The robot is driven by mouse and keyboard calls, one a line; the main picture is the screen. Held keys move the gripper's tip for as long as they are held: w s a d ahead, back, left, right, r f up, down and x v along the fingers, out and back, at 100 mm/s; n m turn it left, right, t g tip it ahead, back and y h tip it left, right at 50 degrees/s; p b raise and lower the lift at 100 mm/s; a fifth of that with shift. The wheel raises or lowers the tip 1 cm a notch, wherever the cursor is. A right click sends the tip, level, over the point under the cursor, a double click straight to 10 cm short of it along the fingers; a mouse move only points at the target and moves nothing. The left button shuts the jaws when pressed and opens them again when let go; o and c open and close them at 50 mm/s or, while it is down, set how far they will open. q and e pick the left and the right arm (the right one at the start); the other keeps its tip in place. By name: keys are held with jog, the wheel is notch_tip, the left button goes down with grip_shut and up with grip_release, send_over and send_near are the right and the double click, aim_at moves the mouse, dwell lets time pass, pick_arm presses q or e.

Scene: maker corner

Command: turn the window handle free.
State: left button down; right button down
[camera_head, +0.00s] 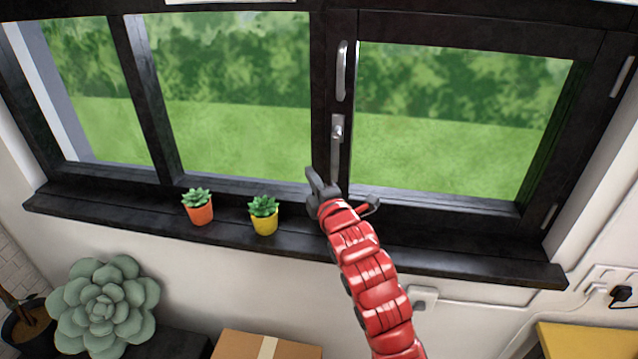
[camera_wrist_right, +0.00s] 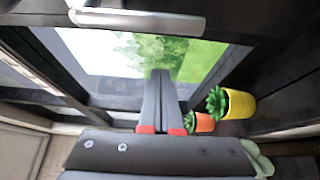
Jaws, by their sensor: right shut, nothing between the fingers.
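The window handle (camera_head: 337,130) is a silver lever on a small plate on the dark upright between the panes. Its lever hangs down, the lower end close to my gripper. A silver lever, which looks like the same handle, shows close up at the top left of the wrist view (camera_wrist_right: 140,20). My right gripper (camera_head: 316,180) is just left of the lever's lower end in the head view, above the sill. In the wrist view its dark fingers (camera_wrist_right: 161,78) are together and empty, apart from the lever. My left gripper is not in view.
A fixed silver pull bar (camera_head: 342,70) is above the handle. An orange pot (camera_head: 200,214) and a yellow pot (camera_head: 264,221) with succulents stand on the dark sill (camera_head: 450,262), left of my gripper. A cardboard box (camera_head: 235,346) is below. The sill's right part is clear.

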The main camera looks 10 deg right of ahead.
aim_at(336, 151)
jog(key=d+p, duration=0.3)
jog(key=shift+w+d, duration=0.15)
jog(key=shift+d, duration=0.25)
jog(key=shift+w, duration=0.1)
